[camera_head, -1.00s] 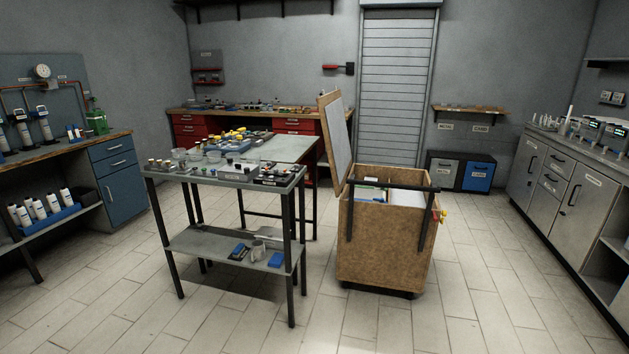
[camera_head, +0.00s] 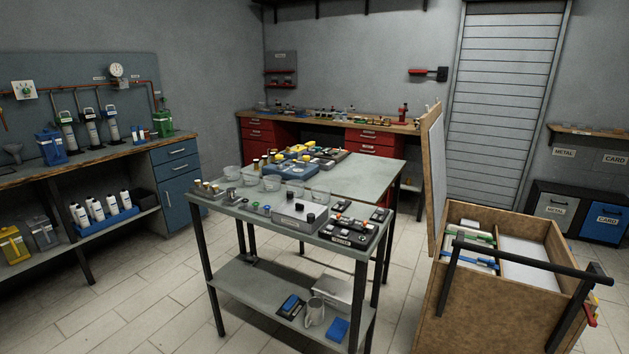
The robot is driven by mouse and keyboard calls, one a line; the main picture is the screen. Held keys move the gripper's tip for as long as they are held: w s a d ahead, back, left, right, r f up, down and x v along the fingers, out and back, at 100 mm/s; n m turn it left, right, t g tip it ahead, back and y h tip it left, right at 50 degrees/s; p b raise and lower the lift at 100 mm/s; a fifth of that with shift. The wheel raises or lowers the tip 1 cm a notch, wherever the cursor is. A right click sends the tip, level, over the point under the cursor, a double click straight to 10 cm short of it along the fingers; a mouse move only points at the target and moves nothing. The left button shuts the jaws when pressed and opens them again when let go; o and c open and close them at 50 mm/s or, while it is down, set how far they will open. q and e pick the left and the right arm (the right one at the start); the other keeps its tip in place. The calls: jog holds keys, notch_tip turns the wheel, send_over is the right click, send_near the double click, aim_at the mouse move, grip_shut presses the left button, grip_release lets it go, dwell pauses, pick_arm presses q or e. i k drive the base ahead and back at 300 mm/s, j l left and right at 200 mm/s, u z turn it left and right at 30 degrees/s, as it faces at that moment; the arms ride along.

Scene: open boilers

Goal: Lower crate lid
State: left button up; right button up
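The wooden crate (camera_head: 470,305) stands on the floor at the lower right, close to the right end of the small work table. Its lid (camera_head: 436,180) is raised and stands nearly upright along the crate's left side, with a pale inner panel and a wooden frame. The crate is open at the top. Inside, a divider separates a left part with green, white and blue items (camera_head: 472,245) from a right part with a pale, flat surface (camera_head: 530,262). A dark bar handle (camera_head: 530,262) runs across the crate's near side. Neither of my grippers is in view.
A grey two-level table (camera_head: 290,215) with jars and trays stands left of the crate. A larger table (camera_head: 370,172) is behind it. Grey and blue bins (camera_head: 606,222) stand at the far right. Tiled floor is open at the lower left.

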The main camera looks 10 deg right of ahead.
aim_at(431, 130)
jog(key=i+j+u, duration=0.2)
jog(key=i+u, duration=0.15)
jog(key=u, duration=0.15)
jog(key=i+u, duration=0.7)
jog(key=u, duration=0.25)
jog(key=i+z, duration=0.15)
jog(key=z, duration=0.3)
jog(key=i+j+z, duration=0.1)
jog(key=z, duration=0.3)
jog(key=i+j+z, duration=0.1)
jog(key=z, duration=0.35)
jog(key=i+j+z, duration=0.1)
jog(key=z, duration=0.3)
jog(key=j+z, duration=0.2)
jog(key=z, duration=1.45)
jog(key=i+l+z, duration=0.1)
jog(key=i+l, duration=0.25)
jog(key=i+l+z, duration=0.1)
jog(key=i+l, duration=0.15)
jog(key=i, duration=0.2)
